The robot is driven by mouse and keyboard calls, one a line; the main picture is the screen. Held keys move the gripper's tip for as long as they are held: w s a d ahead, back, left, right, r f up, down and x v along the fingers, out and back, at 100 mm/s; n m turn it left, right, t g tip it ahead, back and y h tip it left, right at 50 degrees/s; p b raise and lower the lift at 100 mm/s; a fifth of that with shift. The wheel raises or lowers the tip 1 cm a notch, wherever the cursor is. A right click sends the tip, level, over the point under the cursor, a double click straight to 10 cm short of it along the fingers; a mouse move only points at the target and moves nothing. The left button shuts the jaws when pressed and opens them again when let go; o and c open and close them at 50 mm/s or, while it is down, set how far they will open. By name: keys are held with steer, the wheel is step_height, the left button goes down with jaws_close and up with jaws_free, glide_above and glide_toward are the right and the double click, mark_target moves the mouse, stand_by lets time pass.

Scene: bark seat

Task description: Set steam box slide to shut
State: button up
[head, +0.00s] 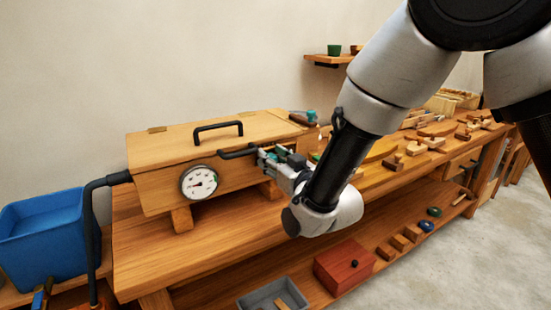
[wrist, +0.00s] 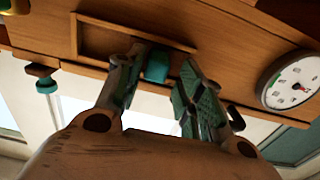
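The steam box (head: 160,180) is a long wooden box on the bench, with a black lid handle and a round dial on its front. In the wrist view, the box front (wrist: 225,40) has a shallow recessed slot (wrist: 95,35). A small teal block (wrist: 157,66), apparently the slide's grip, stands at the slot. My gripper (wrist: 163,62) is open, with a finger on either side of the teal block. The block is close to the left finger, and a gap shows before the right one; contact is unclear. In the head view, my gripper (head: 268,158) is at the box's front right, hiding the slide.
The dial (head: 199,182) is left of my gripper. A black pipe (head: 92,225) leaves the box's left end beside a blue bin (head: 42,235). Wooden pieces (head: 433,142) crowd the bench to the right. A red box (head: 343,266) sits on the lower shelf.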

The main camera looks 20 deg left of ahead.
steer(key=shift+d, duration=0.1)
steer(key=v, duration=1.2)
